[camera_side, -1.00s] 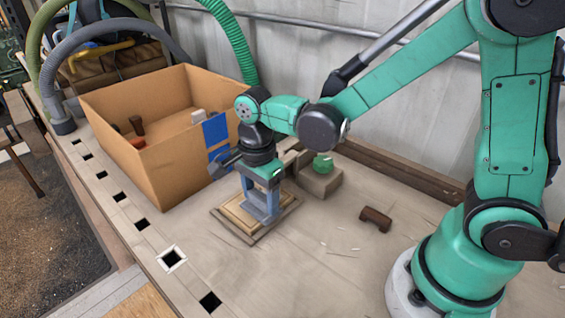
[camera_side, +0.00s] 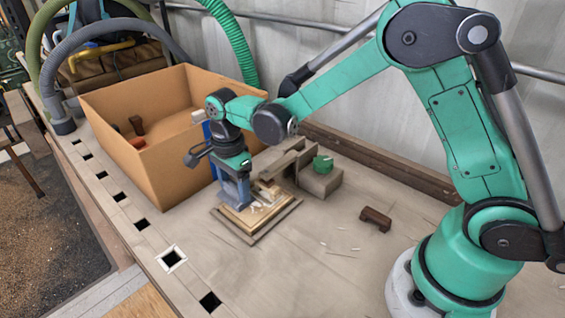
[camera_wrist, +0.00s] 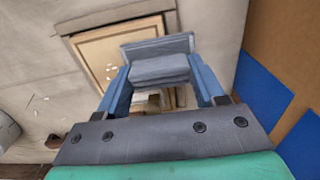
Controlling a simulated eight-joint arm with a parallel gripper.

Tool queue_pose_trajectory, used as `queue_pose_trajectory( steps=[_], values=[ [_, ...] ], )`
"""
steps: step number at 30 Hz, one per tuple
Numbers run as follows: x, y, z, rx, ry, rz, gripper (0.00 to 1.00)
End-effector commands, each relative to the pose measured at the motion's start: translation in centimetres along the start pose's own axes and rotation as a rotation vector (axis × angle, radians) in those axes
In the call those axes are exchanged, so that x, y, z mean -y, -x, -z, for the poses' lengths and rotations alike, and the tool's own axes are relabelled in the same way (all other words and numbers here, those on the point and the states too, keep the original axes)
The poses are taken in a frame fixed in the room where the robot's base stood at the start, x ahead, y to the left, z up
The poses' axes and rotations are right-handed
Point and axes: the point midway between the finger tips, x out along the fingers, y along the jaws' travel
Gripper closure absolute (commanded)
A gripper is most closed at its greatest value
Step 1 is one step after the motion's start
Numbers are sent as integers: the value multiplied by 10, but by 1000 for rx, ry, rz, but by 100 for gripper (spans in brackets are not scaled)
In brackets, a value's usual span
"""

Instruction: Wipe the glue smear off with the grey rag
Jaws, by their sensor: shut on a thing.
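My gripper (camera_side: 238,198) is low over the left side of a square framed wooden panel (camera_side: 246,234) on the bench. It is shut on the grey rag (camera_wrist: 158,68), which shows as a folded grey pad between the blue fingers in the wrist view. The rag appears to be at or just above the panel; I cannot tell whether it touches. The panel's frame also shows in the wrist view (camera_wrist: 98,50). Pale marks show on the panel beside the gripper, but I cannot clearly make out the glue smear. Part of the panel is hidden by the gripper and rag.
A tall cardboard box (camera_side: 180,160) stands close to the left of my gripper. A wooden block with a green part (camera_side: 322,163) stands behind right. A small brown wooden piece (camera_side: 376,217) and pale shavings lie on the bench. The front right bench is mostly clear.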

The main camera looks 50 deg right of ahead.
Motion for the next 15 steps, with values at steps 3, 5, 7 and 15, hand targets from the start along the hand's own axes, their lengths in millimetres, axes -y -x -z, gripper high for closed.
queue_pose_trajectory(
  steps=[3, 5, 7, 15],
  values=[
    [-14, 2, 0, 0, 1, 0, 87],
    [-19, 1, 0, 0, 1, -1, 87],
    [-26, 3, 0, 0, 1, -1, 87],
    [-50, 3, 0, 0, 2, -1, 87]
  ],
)
